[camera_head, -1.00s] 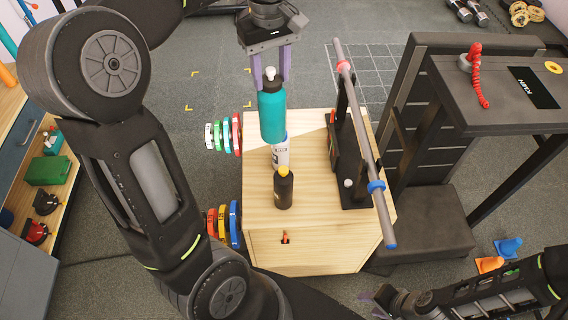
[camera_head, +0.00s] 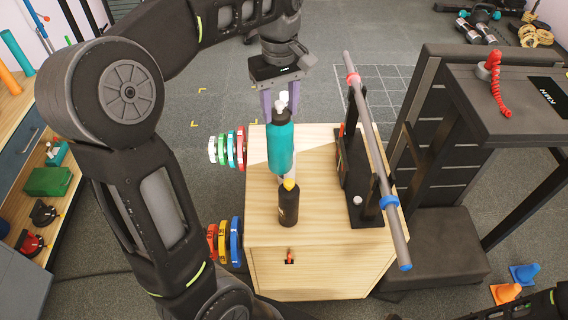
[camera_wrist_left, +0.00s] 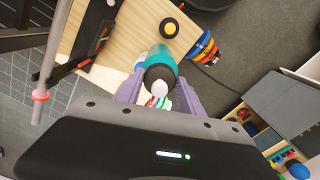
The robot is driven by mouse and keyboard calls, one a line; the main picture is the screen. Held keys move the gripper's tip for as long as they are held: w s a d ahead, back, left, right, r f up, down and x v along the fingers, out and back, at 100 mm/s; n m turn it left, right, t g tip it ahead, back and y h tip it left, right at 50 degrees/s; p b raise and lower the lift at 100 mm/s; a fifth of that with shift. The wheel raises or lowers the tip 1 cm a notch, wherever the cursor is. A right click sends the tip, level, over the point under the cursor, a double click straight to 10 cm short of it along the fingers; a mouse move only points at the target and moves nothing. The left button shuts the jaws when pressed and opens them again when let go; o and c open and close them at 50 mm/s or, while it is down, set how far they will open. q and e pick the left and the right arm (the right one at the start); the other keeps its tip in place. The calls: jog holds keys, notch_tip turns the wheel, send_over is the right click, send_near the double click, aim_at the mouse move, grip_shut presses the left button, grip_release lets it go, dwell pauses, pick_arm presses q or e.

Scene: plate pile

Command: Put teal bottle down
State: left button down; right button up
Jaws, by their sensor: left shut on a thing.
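The teal bottle (camera_head: 281,150), with a black top and white cap, hangs upright in my left gripper (camera_head: 280,106), whose purple fingers are shut around its top. In the left wrist view the teal bottle (camera_wrist_left: 162,66) sits between the fingers (camera_wrist_left: 158,92). It is over the wooden box top (camera_head: 318,155); I cannot tell whether its base touches. A white bottle (camera_head: 290,179) is mostly hidden behind it. A black bottle with a yellow cap (camera_head: 289,208) stands nearer the front edge; it also shows in the left wrist view (camera_wrist_left: 170,28). My right gripper is out of view.
A black rack (camera_head: 362,195) with a grey bar (camera_head: 385,190) stands on the box's right side. Coloured weight plates (camera_head: 236,240) hang on the box's left side. A dark bench (camera_head: 440,245) stands to the right. The box top's front left is bare.

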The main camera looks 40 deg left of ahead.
aim_at(280, 156)
pick_arm(q)
notch_tip(280, 156, down, 12)
jog(key=shift+r, duration=0.2)
jog(key=shift+f, duration=2.2)
jog(key=shift+f+b, duration=0.15)
jog(key=shift+b, duration=0.15)
jog(key=c, duration=0.7)
grip_release()
jog(key=shift+c, duration=0.2)
notch_tip(280, 156, up, 12)
jog(key=shift+r+p, duration=0.15)
jog(key=shift+p, duration=0.15)
